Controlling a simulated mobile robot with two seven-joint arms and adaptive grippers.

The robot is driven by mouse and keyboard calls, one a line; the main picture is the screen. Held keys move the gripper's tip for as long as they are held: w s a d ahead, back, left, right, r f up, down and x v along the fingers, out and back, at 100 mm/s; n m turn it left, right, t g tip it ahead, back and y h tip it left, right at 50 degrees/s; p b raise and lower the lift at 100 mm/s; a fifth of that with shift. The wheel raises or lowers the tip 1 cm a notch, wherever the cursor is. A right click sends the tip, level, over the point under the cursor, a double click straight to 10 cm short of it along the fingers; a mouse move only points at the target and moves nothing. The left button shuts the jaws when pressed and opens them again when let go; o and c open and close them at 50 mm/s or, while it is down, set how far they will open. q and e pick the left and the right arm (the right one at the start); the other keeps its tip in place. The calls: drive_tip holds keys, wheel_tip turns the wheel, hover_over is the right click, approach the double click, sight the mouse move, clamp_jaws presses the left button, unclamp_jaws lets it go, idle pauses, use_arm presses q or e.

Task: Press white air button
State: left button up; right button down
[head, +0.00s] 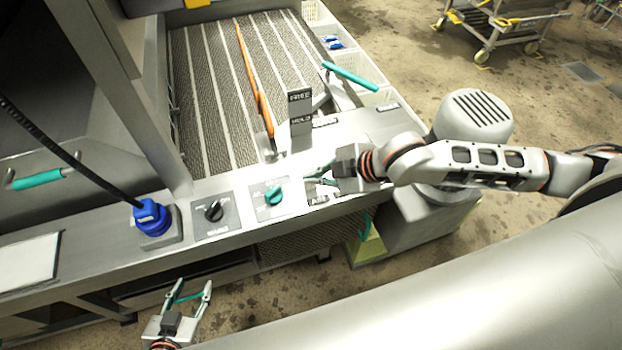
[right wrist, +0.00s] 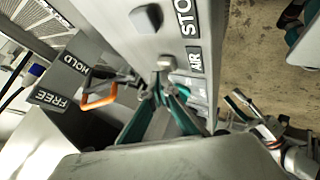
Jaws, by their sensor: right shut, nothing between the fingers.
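My right gripper (head: 318,180) is over the front control panel in the head view, at the right of the teal-handled knob. In the right wrist view its teal-padded fingers (right wrist: 160,88) meet at their tips and hold nothing. A pale button (right wrist: 166,63) stands on the panel just beyond the tips, near an AIR label (right wrist: 195,60). I cannot tell whether the tips touch it. In the head view the right arm hides most of the button area. My left gripper (head: 194,284) is open and empty, below the panel's front edge.
The panel carries a black knob (head: 214,211), a teal knob (head: 273,194) and a blue plug (head: 151,217) with a black cable. A FREE/HOLD sign (head: 300,110) and an orange lever (head: 262,110) stand behind. A slatted conveyor (head: 205,90) lies beyond.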

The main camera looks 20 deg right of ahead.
drive_tip(key=shift+r+p, duration=0.35)
drive_tip(key=shift+p, duration=0.05)
drive_tip(key=shift+r, duration=2.5)
